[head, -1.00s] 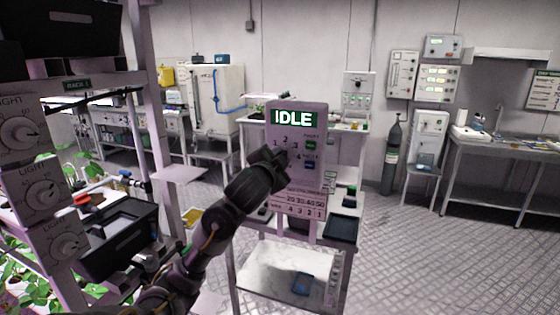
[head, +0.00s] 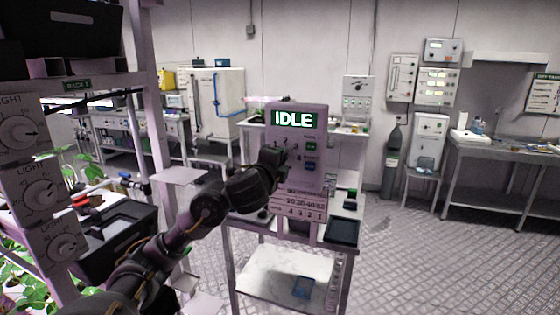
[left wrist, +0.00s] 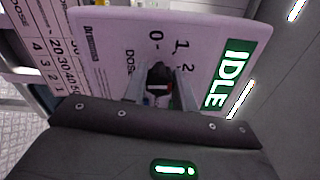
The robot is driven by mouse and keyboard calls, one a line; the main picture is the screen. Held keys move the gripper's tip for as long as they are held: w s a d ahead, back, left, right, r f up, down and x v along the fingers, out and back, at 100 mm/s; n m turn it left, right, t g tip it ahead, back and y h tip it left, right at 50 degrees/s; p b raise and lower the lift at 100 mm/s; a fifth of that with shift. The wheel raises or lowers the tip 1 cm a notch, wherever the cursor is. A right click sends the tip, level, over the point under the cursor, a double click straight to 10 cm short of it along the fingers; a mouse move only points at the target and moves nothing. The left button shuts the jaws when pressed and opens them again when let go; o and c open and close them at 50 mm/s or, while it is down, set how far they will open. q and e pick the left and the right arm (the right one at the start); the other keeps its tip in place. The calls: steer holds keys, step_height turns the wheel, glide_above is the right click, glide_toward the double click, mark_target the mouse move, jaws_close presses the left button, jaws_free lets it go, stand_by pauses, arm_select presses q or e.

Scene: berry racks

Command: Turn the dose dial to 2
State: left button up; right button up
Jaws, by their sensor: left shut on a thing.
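The dosing panel (head: 312,178) stands upright on a cart, with a green display (head: 295,119) reading IDLE. My left gripper (head: 273,158) is at the panel's left side, over the dial area, and hides the dial in the head view. In the left wrist view, the dark dose dial (left wrist: 158,72) sits between the two fingers of my left gripper (left wrist: 162,90), which are shut on it. I cannot tell which number the dial points to. My right gripper is not in view.
A green button (head: 311,146) and a blue button (head: 310,166) are on the panel, right of my gripper. A dark tray (head: 342,231) lies on the cart beside the panel. A rack with light knobs (head: 42,188) stands at the left. The floor to the right is open.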

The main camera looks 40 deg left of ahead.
arm_select(q)
steer(key=shift+m, duration=0.4)
steer(key=o, duration=1)
steer(key=shift+c, duration=0.2)
